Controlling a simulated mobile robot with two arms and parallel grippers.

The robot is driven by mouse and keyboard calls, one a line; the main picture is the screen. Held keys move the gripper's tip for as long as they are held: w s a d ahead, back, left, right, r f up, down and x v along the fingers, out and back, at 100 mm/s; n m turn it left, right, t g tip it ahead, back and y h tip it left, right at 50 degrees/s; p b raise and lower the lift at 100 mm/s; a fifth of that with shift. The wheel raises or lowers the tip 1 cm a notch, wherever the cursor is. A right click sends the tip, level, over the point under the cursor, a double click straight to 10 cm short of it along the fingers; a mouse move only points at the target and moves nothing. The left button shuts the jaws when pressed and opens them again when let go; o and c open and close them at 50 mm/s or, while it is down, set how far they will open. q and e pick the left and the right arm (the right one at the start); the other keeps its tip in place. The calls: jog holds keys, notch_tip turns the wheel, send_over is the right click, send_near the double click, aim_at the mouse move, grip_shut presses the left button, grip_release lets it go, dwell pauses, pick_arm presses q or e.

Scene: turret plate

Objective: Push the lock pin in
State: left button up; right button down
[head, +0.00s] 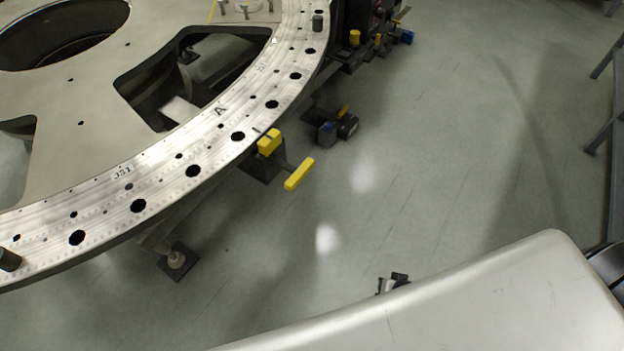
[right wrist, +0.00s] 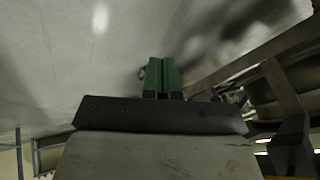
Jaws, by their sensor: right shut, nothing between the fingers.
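The large round metal turret plate (head: 150,185) fills the upper left of the head view. At its rim a dark bracket carries a yellow block (head: 268,142), with a yellow-ended handle (head: 299,174) sticking outward to the lower right. I cannot tell how far any lock pin there is in. My right gripper (right wrist: 164,68) shows in the right wrist view with its two green fingers together and nothing between them. My left gripper is not in view.
A support foot (head: 176,261) stands on the floor below the rim. Open grey floor (head: 440,150) lies to the right.

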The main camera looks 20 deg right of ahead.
jog(key=w+r+m+t+y, duration=0.3)
jog(key=w+r+t, duration=0.1)
jog(key=w+r, duration=0.75)
jog(key=a+r+m+t+y, duration=0.1)
jog(key=a+r+y, duration=0.1)
jog(key=r, duration=0.7)
jog(key=w+a+r+m+y+b, duration=0.1)
jog(key=a+r+y, duration=0.1)
jog(key=r, duration=0.7)
jog(key=shift+a+r+t+y, duration=0.3)
jog(key=shift+a+r+t, duration=0.1)
jog(key=shift+a, duration=0.5)
jog(key=shift+w, duration=0.15)
jog(key=p, duration=0.2)
send_near(303, 176)
jog(key=x, duration=0.7)
jog(key=shift+d, duration=0.1)
jog(key=shift+w+f, duration=0.1)
jog(key=shift+w, duration=0.1)
jog(key=shift+a, duration=0.25)
